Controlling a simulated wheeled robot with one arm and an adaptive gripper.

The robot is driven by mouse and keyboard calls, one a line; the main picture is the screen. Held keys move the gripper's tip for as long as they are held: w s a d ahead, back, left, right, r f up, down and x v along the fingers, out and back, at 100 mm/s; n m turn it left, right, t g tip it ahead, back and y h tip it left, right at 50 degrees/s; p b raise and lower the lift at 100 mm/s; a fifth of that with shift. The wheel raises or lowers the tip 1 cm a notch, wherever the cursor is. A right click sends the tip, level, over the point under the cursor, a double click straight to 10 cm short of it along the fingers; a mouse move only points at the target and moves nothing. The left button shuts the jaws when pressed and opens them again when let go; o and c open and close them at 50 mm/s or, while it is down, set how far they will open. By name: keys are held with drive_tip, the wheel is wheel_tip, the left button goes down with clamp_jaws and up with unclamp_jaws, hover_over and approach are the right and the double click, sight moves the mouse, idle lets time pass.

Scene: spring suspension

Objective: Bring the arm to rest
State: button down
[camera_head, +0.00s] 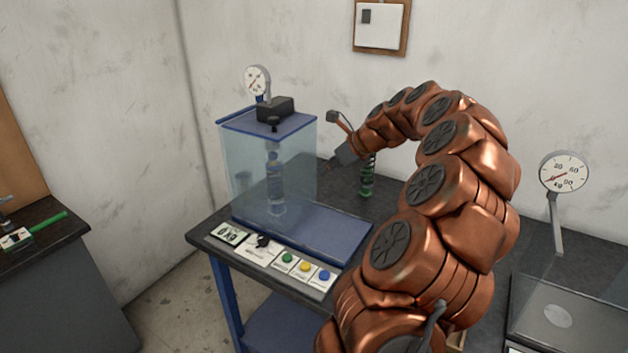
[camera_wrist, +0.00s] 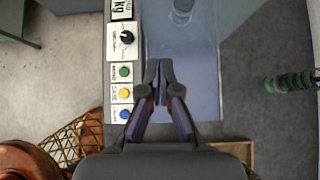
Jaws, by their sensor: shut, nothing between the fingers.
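My gripper (camera_head: 334,164) is at the end of my copper arm, which arches over the dark bench. It is shut and empty, and its fingers (camera_wrist: 158,75) come together in the wrist view. In the head view it is in the air at the right side of the clear blue-topped test box (camera_head: 240,165). I cannot tell its exact gap to the box. In the wrist view the fingertips show over the box's blue base (camera_wrist: 205,98), beside the button strip.
A green coil spring (camera_head: 367,188) stands on the bench right of the box. A knob (camera_head: 263,242) and green, yellow and blue buttons (camera_head: 305,267) line the front edge. A dial scale (camera_head: 565,172) stands at right. Another bench (camera_head: 50,228) is at left.

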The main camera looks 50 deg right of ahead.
drive_tip(key=shift+v, duration=1.1)
drive_tip(key=s+a+f+n+g+y, duration=0.2)
drive_tip(key=a+n+g, duration=0.3)
drive_tip(key=a+n, duration=1.85)
drive_tip(key=s+a+f+g, duration=0.1)
drive_tip(key=s+a, duration=0.3)
drive_tip(key=a, duration=0.4)
drive_tip(key=s+a+f+g, duration=0.2)
drive_tip(key=s+a, duration=0.3)
drive_tip(key=a, duration=0.2)
drive_tip(key=s+a+f+n+g+h, duration=0.1)
drive_tip(key=s+f+n+h, duration=0.1)
drive_tip(key=s+n, duration=0.3)
drive_tip(key=s+a+f+n+g+h, duration=0.1)
drive_tip(key=s+f+n, duration=0.3)
drive_tip(key=s, duration=0.6)
drive_tip(key=shift+s+n+g+h, duration=0.3)
drive_tip(key=shift+n+h, duration=0.1)
drive_tip(key=shift+n, duration=0.05)
